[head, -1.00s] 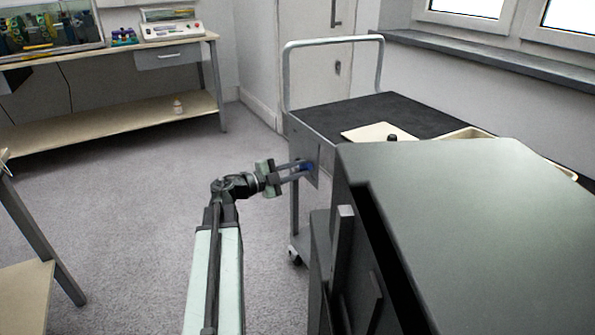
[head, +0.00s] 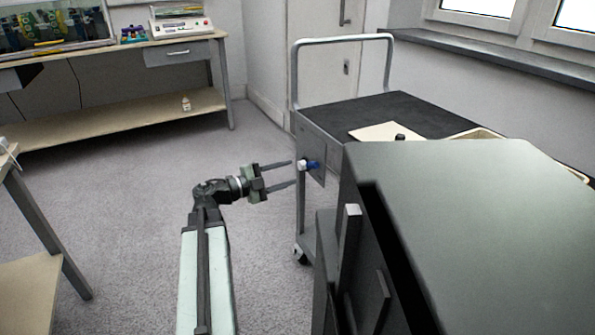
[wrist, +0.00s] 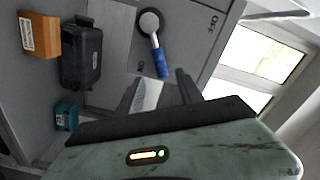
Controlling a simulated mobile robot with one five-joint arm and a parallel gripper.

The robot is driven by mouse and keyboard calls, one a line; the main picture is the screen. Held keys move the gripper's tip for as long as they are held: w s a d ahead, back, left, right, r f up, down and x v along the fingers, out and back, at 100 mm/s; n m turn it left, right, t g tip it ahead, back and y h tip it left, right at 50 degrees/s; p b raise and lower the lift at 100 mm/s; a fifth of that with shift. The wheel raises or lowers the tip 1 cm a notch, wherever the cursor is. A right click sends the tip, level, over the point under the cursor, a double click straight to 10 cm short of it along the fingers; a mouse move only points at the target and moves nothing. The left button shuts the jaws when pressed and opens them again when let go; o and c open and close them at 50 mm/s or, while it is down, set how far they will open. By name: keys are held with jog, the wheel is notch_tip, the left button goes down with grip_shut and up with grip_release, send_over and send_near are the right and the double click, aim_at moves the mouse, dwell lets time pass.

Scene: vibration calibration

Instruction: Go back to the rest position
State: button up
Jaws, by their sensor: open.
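My gripper (head: 293,174) is open and empty, at the end of my arm left of the cart's end panel. In the head view its two fingers point right at the panel, with a small gap. A blue lever or handle with a pale round hub (head: 308,165) is on that panel, just beyond the fingertips.
The cart (head: 365,108) has a black top with a beige board and tray. A large dark box (head: 450,200) stands close right of my arm. A bench (head: 110,118) is at the back left, another table (head: 30,280) at left. Grey floor (head: 130,220) between them is clear.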

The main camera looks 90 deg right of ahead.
jog(key=shift+w+a, duration=0.1)
jog(key=shift+w, duration=0.1)
dwell(0.3)
